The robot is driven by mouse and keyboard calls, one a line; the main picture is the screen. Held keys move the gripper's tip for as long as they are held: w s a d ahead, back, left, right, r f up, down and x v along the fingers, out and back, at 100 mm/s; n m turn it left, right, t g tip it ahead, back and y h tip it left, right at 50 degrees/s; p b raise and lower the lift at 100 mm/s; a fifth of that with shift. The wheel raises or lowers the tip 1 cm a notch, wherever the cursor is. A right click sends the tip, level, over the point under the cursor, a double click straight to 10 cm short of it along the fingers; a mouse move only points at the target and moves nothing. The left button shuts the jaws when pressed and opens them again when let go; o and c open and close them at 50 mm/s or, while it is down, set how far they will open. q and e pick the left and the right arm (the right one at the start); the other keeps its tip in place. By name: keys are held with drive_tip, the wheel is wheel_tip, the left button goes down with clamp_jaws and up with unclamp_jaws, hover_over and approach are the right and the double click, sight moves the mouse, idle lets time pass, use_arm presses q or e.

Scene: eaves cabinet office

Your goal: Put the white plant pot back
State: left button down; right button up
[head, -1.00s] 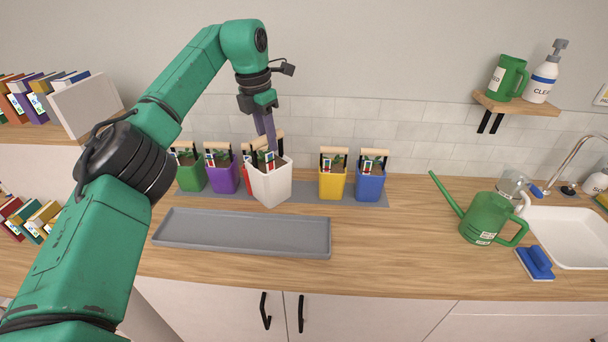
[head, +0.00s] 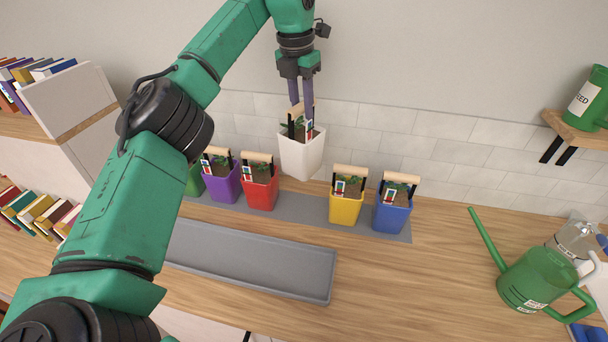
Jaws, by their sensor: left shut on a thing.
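The white plant pot (head: 301,156) hangs in the air in the head view, with a plant, small labels and a light wooden handle. My left gripper (head: 302,106) is shut on the pot's handle from above. The pot is upright or nearly so, near the tiled wall. It appears above and behind the gap between the red pot (head: 261,190) and the yellow pot (head: 346,208). These stand on a flat grey mat (head: 312,206), with bare mat between them. My right gripper is not in view.
A purple pot (head: 221,184), a partly hidden green pot (head: 194,181) and a blue pot (head: 392,213) also stand on the mat. An empty grey tray (head: 255,262) lies in front. A green watering can (head: 540,282) stands at the right, below a wall shelf (head: 580,131).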

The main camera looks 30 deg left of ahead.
sight(298, 133)
use_arm(q)
wheel_tip(298, 133, down, 11)
drive_tip(key=shift+w+r+p, duration=0.1)
drive_tip(key=shift+w+p, duration=0.05)
drive_tip(key=shift+p, duration=0.85)
wheel_tip(298, 133, down, 4)
drive_tip(key=shift+f+p, duration=0.25)
drive_tip(key=shift+p, duration=0.45)
drive_tip(key=shift+f, duration=0.2)
drive_tip(key=c, duration=0.7)
unclamp_jaws()
drive_tip(key=shift+o, duration=0.2)
drive_tip(key=shift+r+b, duration=0.4)
drive_tip(key=shift+r, duration=0.15)
drive_tip(key=r, duration=0.3)
drive_tip(key=s+r+b, duration=0.1)
drive_tip(key=r, duration=0.3)
drive_tip(key=r+b, duration=0.1)
drive_tip(key=r, duration=0.3)
drive_tip(key=shift+s+a, duration=0.15)
drive_tip(key=shift+s, duration=0.15)
